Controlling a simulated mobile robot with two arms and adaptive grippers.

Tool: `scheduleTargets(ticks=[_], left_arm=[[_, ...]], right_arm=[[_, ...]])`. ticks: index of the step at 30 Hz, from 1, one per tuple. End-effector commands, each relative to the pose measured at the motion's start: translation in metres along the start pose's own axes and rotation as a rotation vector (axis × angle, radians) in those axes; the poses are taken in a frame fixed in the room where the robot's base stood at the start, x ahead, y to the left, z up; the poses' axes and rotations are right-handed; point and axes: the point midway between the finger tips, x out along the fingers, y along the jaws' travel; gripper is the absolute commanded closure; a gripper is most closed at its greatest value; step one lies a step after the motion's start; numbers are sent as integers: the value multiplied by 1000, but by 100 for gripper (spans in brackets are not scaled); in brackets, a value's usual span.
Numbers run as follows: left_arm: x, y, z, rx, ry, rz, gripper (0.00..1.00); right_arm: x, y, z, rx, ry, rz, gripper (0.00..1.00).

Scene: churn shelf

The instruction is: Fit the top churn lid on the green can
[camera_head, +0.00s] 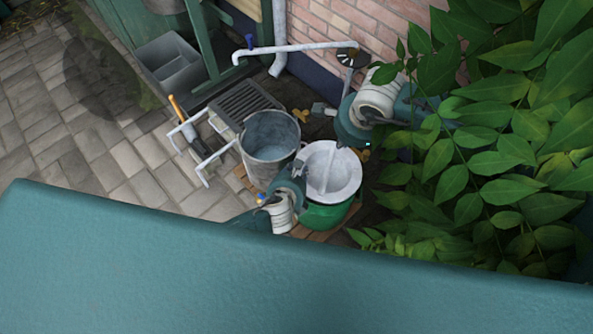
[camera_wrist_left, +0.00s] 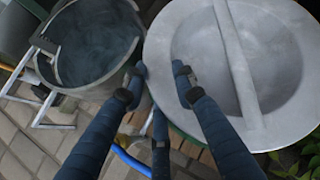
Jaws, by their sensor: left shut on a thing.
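The top churn lid (camera_head: 318,163) is a pale grey round dish with a bar across it. It is over the mouth of the green can (camera_head: 327,216), and I cannot tell whether it touches the can. My left gripper (camera_head: 299,156) is at the lid's left rim, shut on it. In the left wrist view the fingers (camera_wrist_left: 160,75) straddle the rim of the lid (camera_wrist_left: 290,60), one outside and one inside. My right gripper (camera_head: 320,109) is behind the lid, apart from it. It is too small to tell whether it is open.
A grey metal bucket (camera_head: 246,150) stands close to the left of the can. A white pipe (camera_head: 295,48) with a blue tap runs along the brick wall behind. Large leaves (camera_head: 500,130) crowd the right. Paving (camera_head: 120,165) at the left is clear.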

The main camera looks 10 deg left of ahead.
Motion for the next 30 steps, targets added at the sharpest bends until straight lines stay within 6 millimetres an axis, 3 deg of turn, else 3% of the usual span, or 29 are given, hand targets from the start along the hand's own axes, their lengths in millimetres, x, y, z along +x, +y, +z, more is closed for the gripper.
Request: scheduleTargets(ticks=[1,13,14,17,30], left_arm=[[3,14,-14,-1,21,21,100],[6,17,-18,1,25,19,100],[6,17,-18,1,25,19,71],[6,17,-18,2,24,19,51],[5,16,-19,8,26,19,48]], right_arm=[[3,1,0,0,0,0,100],[5,1,0,0,0,0,100],[5,2,0,0,0,0,100],[5,2,0,0,0,0,100],[4,1,0,0,0,0,100]])
